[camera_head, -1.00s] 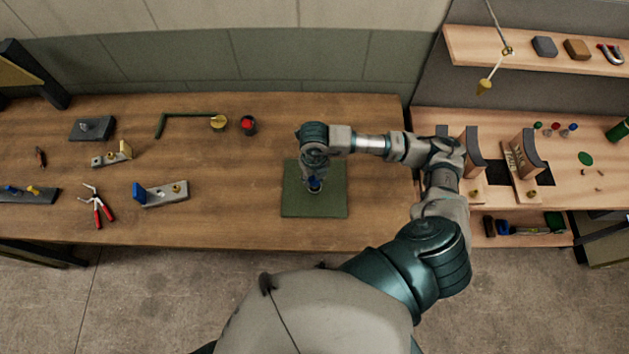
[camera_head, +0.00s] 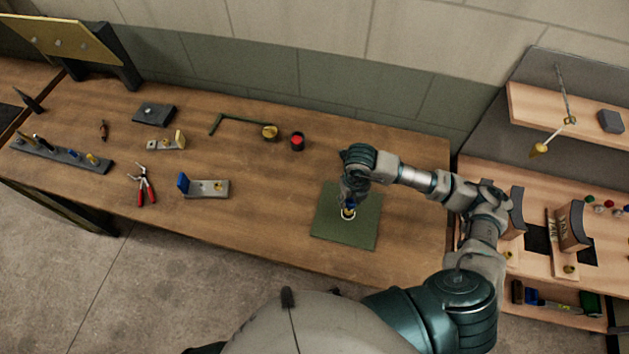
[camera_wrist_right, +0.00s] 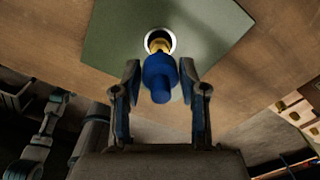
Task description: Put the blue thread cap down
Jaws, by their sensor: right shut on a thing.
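The blue thread cap (camera_wrist_right: 158,78) is between the fingertips of my right gripper (camera_wrist_right: 160,72), which is shut on it. A gold-coloured end (camera_wrist_right: 159,43) shows beyond the cap, inside a white ring (camera_wrist_right: 171,36) on the green mat (camera_wrist_right: 110,35). I cannot tell whether the cap or its gold end touches the mat. In the head view, my right gripper (camera_head: 349,203) is low over the green mat (camera_head: 340,235), pointing down, and hides most of the cap. My left gripper is not in view.
On the wooden bench (camera_head: 250,215), a red-topped dark cup (camera_head: 297,142), a gold round piece with a green bar (camera_head: 270,132), a grey block with a blue end (camera_head: 205,188) and red-handled pliers (camera_head: 143,187) lie left of the mat. Bare bench surrounds the mat.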

